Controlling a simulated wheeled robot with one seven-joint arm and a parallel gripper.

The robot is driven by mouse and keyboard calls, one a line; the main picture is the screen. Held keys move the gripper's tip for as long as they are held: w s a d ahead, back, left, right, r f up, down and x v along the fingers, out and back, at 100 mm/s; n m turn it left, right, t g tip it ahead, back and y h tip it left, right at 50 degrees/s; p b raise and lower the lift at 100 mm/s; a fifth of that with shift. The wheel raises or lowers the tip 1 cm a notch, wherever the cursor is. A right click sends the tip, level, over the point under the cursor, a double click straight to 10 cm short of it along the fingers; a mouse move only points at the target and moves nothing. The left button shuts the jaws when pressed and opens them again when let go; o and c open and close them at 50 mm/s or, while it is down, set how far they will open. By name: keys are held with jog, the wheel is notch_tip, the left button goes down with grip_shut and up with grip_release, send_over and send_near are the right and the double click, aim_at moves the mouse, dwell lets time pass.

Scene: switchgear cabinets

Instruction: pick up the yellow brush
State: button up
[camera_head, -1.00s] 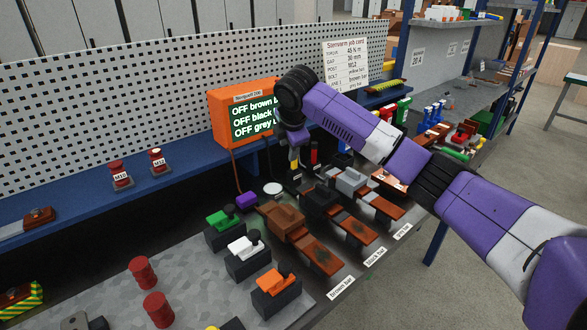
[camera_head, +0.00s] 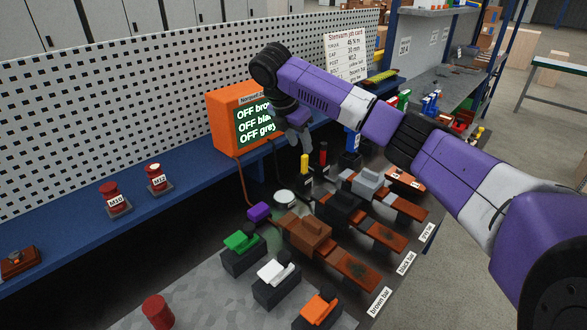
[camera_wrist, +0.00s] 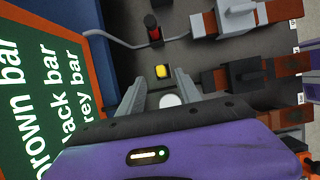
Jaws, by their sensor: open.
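The yellow brush (camera_head: 305,161) appears as a yellow upright piece in a dark holder, just below my gripper; only its top shows clearly. In the wrist view its yellow top (camera_wrist: 162,71) lies between and slightly beyond the finger ends. My gripper (camera_head: 300,146) points down, open and empty, above the brush. In the wrist view its two grey fingers (camera_wrist: 158,88) stand apart, one on each side of the yellow top. I cannot tell the exact height gap. The bristles are hidden.
The orange screen box (camera_head: 214,118) is close to the left. A white disc (camera_head: 285,197) and the brown bar block (camera_head: 305,233) lie in front. A pegboard (camera_head: 150,95) stands behind.

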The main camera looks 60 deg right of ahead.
aim_at(304, 156)
jog(key=shift+a+p+x, duration=0.15)
jog(key=shift+p+x, duration=0.25)
jog(key=shift+x, duration=1.5)
jog(key=shift+a+p+x, duration=0.15)
jog(key=shift+p+x, duration=0.25)
jog(key=shift+x, duration=1.55)
grip_shut()
